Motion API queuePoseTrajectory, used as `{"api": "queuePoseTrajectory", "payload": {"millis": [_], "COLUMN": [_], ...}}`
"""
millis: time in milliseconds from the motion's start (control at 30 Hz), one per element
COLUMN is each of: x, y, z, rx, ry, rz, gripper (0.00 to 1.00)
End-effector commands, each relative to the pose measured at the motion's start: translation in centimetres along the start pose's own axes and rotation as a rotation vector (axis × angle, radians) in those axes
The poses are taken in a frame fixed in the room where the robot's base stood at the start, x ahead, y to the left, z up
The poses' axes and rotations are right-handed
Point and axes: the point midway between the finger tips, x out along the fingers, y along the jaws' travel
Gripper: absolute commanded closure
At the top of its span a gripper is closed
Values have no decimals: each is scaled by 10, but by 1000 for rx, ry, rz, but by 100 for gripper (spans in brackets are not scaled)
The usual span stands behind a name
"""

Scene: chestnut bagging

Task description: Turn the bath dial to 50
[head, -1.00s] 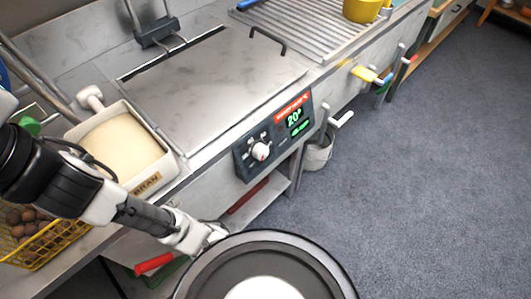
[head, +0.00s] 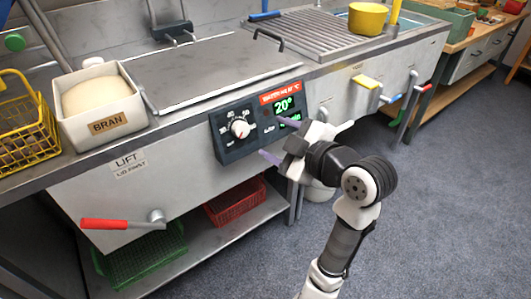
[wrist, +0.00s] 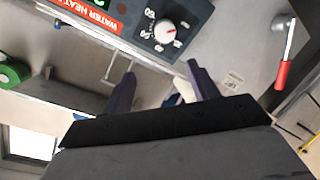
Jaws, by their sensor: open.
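The bath dial (head: 240,128) is a white knob with a red mark on a dark control panel (head: 228,150) on the front of the steel bath. Beside it a green display (head: 284,106) reads 20°. The dial also shows in the wrist view (wrist: 165,31), with numbers around it. My gripper (head: 272,139) is open and empty in front of the panel, its purple fingers pointing toward it, to the right of and slightly below the dial. In the wrist view my gripper (wrist: 160,85) has its fingers spread, apart from the dial.
A red-handled lever (head: 115,223) sticks out at lower left. A box labelled BRAN (head: 108,125) and a yellow wire basket (head: 25,130) stand on the counter. Red (head: 236,203) and green (head: 140,255) crates lie on the lower shelf. More levers project at right. The floor at right is clear.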

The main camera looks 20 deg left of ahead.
Motion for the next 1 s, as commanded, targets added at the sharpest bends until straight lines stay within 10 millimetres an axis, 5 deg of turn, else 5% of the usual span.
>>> {"api": "queuePoseTrajectory", "payload": {"millis": [233, 700, 1000], "x": [4, 98, 129], "y": [-10, -13, -14], "z": [13, 14, 15], "rx": [-20, -18, -19], "ry": [-19, -20, -21], "rz": [-40, -39, -36], "gripper": [41, 41, 41]}}
